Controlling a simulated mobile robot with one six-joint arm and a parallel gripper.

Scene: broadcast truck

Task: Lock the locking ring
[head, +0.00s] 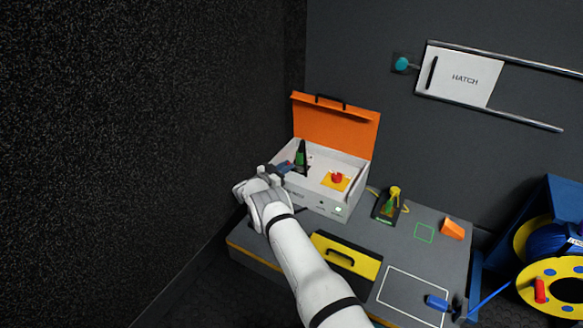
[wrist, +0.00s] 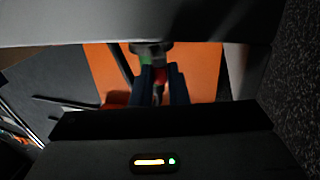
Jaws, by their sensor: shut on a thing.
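A white case (head: 322,197) with its orange lid (head: 335,122) raised stands on the grey bench. A dark upright part with green on it (head: 301,157) stands inside the case at the left. My gripper (head: 286,166) reaches over the case's left side to this part. In the wrist view, the dark blue fingers of my gripper (wrist: 161,75) are closed around a small part, which seems to be the locking ring; it is mostly hidden between them. A grey rounded end (wrist: 152,47) with green beside it shows at the fingertips. The ring's turned position cannot be read.
A red knob on a yellow plate (head: 338,178) sits at the case's right. A yellow-green device (head: 389,203), an orange wedge (head: 452,229) and a black-yellow panel (head: 346,256) are on the bench. A dark wall (head: 200,120) is close on the left.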

